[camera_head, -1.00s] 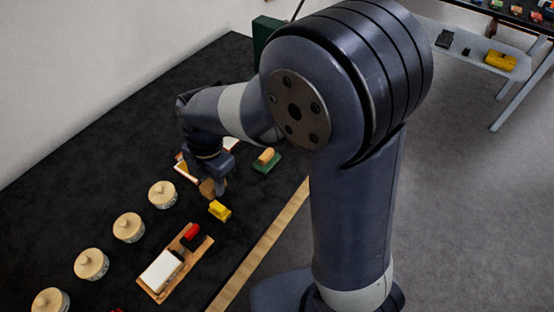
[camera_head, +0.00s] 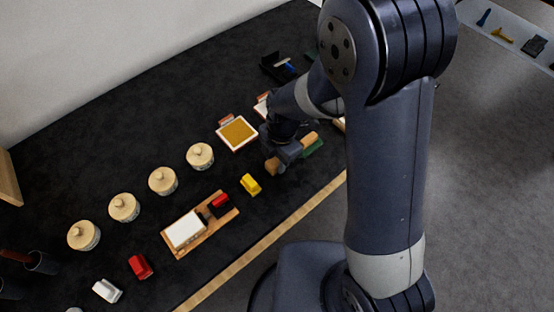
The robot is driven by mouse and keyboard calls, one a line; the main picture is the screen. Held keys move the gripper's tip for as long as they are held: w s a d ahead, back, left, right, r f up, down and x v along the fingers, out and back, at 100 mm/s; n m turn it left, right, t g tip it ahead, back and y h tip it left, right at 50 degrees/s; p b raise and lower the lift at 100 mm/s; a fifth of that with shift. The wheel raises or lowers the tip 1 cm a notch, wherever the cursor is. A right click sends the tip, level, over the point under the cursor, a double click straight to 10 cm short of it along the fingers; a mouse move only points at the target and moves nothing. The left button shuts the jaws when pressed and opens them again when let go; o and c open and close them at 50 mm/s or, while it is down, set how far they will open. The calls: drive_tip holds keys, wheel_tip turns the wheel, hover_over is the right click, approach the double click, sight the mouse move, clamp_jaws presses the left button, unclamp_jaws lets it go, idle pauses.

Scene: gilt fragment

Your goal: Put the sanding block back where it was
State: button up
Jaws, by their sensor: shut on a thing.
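The sanding block appears to be the brown block (camera_head: 271,166) beneath my gripper (camera_head: 283,158). My gripper is shut on it, and its jaws hide part of it. I cannot tell whether the block touches the dark table top. Close on its right is a green block with a tan top (camera_head: 313,146), partly hidden by my gripper.
A yellow block (camera_head: 250,184) lies front-left of the gripper. Several lidded round pots (camera_head: 163,181) form a row at left. My arm hides the table's right part. A pale wooden strip (camera_head: 262,241) marks the front edge.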

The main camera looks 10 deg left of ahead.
drive_tip(key=shift+f, duration=0.55)
drive_tip(key=shift+f, duration=0.2)
drive_tip(key=o, duration=0.9)
drive_tip(key=shift+o, duration=0.2)
drive_tip(key=shift+r, duration=0.1)
wheel_tip(320, 180, up, 12)
drive_tip(key=w+d+b, duration=0.1)
